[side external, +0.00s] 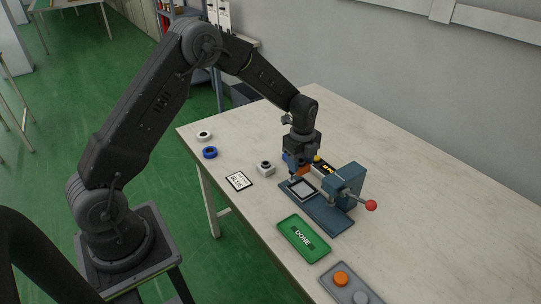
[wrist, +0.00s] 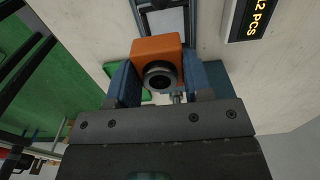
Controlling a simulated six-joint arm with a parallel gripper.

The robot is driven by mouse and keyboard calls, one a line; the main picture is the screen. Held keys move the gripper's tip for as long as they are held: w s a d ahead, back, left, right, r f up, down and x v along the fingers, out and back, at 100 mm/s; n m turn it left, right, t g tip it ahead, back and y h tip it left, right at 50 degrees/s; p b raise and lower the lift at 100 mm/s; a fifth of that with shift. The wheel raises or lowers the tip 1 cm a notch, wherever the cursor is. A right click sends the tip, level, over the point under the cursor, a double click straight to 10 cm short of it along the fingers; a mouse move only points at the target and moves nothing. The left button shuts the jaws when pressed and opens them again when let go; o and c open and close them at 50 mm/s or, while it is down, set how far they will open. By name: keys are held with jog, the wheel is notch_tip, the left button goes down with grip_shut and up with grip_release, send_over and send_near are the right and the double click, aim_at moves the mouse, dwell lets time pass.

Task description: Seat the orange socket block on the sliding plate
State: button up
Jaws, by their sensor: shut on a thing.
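The orange socket block (wrist: 156,50) is between the two blue fingers of my gripper (wrist: 158,82) in the wrist view, its round dark socket facing the camera. In the side external view my gripper (side external: 296,167) holds the block (side external: 303,170), mostly hidden, above the blue fixture. The sliding plate (side external: 302,188), a pale square with a dark frame, lies on the fixture's base just below the block. It also shows in part beyond the block in the wrist view (wrist: 166,20). The block appears apart from the plate, though the exact gap is unclear.
The blue press fixture (side external: 345,186) has a lever with a red knob (side external: 371,205). A black display (side external: 323,166) stands behind.

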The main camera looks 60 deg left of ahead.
aim_at(302, 190)
jog(key=shift+w+d+f, duration=0.25)
jog(key=shift+w+d, duration=0.15)
jog(key=shift+d, duration=0.25)
jog(key=shift+f, duration=2.9)
jog(key=shift+f, duration=0.6)
jog(key=o, duration=1)
